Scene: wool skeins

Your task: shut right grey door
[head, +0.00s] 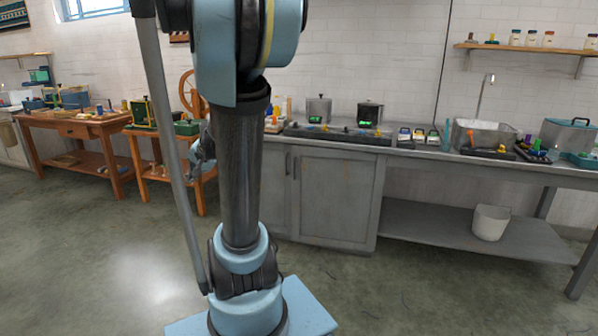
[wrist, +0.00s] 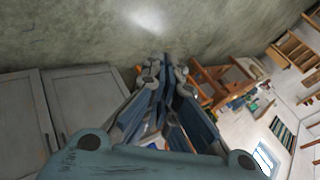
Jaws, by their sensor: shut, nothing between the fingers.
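The right grey door (head: 335,197) is on the grey cabinet under the worktop in the head view. It looks flush with the cabinet front, though a narrow gap would be hard to tell. A dark handle (head: 294,167) is near its upper left edge. The wrist view is turned over and shows this door (wrist: 18,115) at the far left. The left grey door (head: 276,190) is beside it and partly hidden by my arm. My gripper (head: 198,152) is left of the cabinet, partly behind my arm. In the wrist view my gripper (wrist: 166,62) is shut and empty, apart from the doors.
A wooden stand (head: 150,140) and a wooden workbench (head: 75,128) are to the left. The grey worktop (head: 400,152) carries pots and small items. A white bucket (head: 491,222) stands on the lower shelf at right. The floor (head: 420,295) before the cabinet is clear.

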